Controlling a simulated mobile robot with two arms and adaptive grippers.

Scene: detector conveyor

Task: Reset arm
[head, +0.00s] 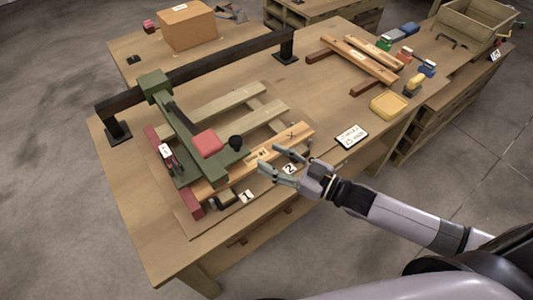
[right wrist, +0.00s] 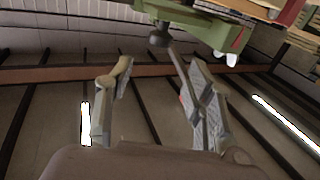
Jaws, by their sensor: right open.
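My right gripper (head: 276,160) reaches in from the lower right in the head view, over the front edge of the workbench (head: 160,255). Its fingers are spread, with nothing seen between them. The fingers lie in front of a wooden plank (head: 296,132) and a card marked 2 (head: 289,169); whether they touch either is unclear. In the right wrist view both fingers of my right gripper (right wrist: 158,78) stand apart, below a green machine part with a dark round knob (right wrist: 159,38). My left gripper is not in view.
A green clamp-like fixture with a red pad (head: 207,143) stands left of the gripper. A black rail (head: 200,68) runs behind. A cardboard box (head: 187,28) stands at the back. Open floor (head: 480,150) lies right.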

